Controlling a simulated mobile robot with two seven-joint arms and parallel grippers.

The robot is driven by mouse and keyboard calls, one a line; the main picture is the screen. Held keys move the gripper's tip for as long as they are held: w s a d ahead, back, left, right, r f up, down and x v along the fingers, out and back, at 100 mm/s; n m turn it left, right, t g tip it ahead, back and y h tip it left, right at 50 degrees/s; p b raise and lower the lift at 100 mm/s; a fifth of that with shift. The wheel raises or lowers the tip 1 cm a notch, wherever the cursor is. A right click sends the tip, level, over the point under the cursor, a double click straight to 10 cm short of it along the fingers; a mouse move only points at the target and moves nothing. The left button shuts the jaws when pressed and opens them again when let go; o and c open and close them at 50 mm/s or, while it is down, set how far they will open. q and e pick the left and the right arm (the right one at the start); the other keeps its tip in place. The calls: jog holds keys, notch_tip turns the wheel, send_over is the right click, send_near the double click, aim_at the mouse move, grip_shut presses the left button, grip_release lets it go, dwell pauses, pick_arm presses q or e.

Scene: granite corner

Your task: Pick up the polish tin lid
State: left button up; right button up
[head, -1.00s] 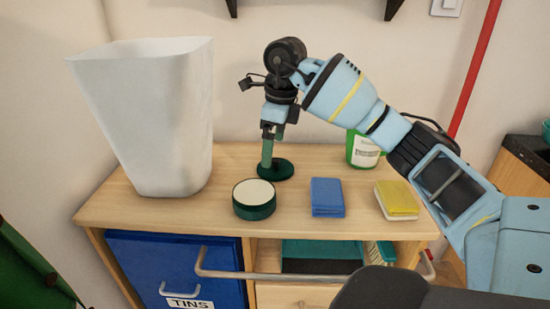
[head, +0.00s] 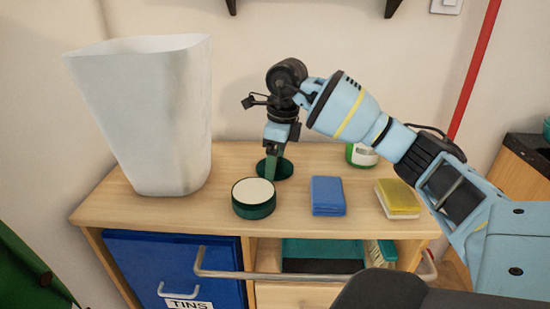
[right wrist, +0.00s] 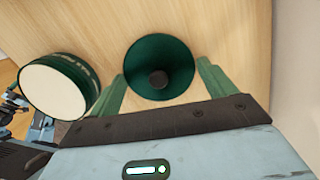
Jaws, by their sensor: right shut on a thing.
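The polish tin lid (head: 286,170) is a dark green disc on the wooden cabinet top. In the right wrist view the lid (right wrist: 150,52) shows a dark round knob at its middle. My right gripper (head: 271,177) reaches down to it from above. In the right wrist view its green fingers (right wrist: 162,72) lie on either side of the lid, shut on it. The lid seems still at the height of the top; any gap under it cannot be seen. The open polish tin (head: 254,205), dark green with a cream face, stands just in front. My left gripper is out of view.
A tall white bin (head: 155,120) stands at the left of the cabinet top (head: 225,160). A blue sponge or cloth (head: 327,196) and a yellow and white one (head: 398,198) lie to the right. A green and white container (head: 361,155) stands behind, partly hidden by my arm.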

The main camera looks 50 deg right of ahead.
jog(key=shift+r, duration=0.1)
jog(key=shift+r, duration=0.35)
notch_tip(320, 180, up, 8)
jog(key=shift+r+p, duration=0.2)
jog(key=shift+p, duration=0.85)
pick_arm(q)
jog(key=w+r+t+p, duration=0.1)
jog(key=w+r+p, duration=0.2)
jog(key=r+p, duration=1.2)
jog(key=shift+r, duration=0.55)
pick_arm(e)
jog(key=s+a+r+n, duration=0.1)
jog(key=s+a+n, duration=0.1)
jog(key=a, duration=0.4)
jog(key=s+a+n, duration=0.2)
jog(key=a+n, duration=0.2)
jog(key=a, duration=0.2)
jog(key=shift+s+r+n+y, duration=0.3)
jog(key=shift+s+r, duration=0.05)
jog(key=shift+s, duration=0.05)
jog(key=shift+f+g, duration=0.1)
jog(key=shift+g, duration=0.2)
